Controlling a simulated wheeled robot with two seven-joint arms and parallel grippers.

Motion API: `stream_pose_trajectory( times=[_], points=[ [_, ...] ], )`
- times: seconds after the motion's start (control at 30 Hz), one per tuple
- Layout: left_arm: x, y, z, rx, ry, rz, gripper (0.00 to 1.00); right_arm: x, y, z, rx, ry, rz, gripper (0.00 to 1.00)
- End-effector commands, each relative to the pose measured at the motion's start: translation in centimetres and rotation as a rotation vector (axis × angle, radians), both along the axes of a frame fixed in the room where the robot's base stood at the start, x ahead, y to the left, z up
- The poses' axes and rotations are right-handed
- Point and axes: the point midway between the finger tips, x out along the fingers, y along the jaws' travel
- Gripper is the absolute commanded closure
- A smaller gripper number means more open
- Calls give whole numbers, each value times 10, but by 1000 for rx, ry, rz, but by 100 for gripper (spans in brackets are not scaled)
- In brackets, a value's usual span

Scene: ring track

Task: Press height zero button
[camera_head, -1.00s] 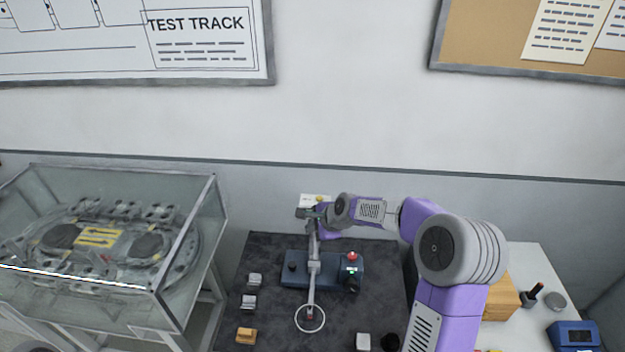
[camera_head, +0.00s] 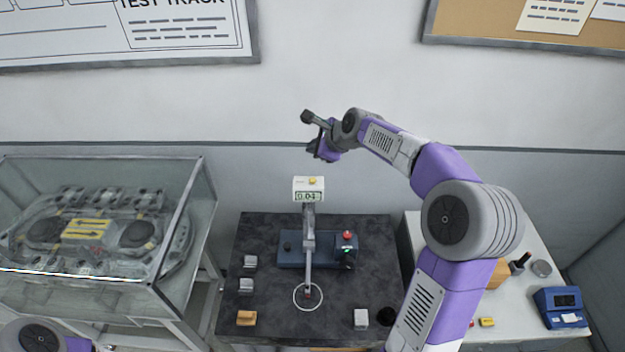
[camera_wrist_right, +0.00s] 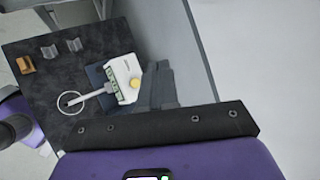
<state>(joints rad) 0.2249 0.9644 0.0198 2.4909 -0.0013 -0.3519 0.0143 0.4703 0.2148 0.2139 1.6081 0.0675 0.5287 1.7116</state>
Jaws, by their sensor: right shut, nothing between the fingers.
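The height gauge's white display head (camera_head: 309,189) stands on a post above a blue base (camera_head: 291,249) on the dark table. Its screen reads about 0.04, and a yellow button (camera_head: 313,181) sits on its top. In the right wrist view the display head (camera_wrist_right: 121,75) and the yellow button (camera_wrist_right: 135,83) also show. My right gripper (camera_head: 313,150) is shut and empty, above the display head and apart from it. Part of my left arm shows at the lower left; its gripper is out of view.
The dark table (camera_head: 262,290) bears small metal blocks, an orange block (camera_head: 246,317) and a red button (camera_head: 347,235) on the base. A glass case (camera_head: 190,240) stands at left. A white side table (camera_head: 545,295) at right holds a blue device (camera_head: 560,306).

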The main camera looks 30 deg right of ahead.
Motion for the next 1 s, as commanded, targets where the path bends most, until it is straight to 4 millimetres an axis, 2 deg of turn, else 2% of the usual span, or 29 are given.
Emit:
stream_pose_trajectory(
  times=[0.5, 0.6, 0.77, 1.0],
  points=[
    [0, 0, -60, 0, 0, 0, 42, 0, 0, -67, 1, 2, 0, 100],
    [0, 0, -67, 0, 0, 0, 42, 0, 0, -77, 1, 2, 1, 100],
    [0, 0, -72, 0, 0, 0, 42, 0, 0, -85, 0, 0, 0, 100],
    [0, 0, -71, 0, 0, 0, 42, 0, 0, -85, 0, 0, 0, 100]
  ],
)
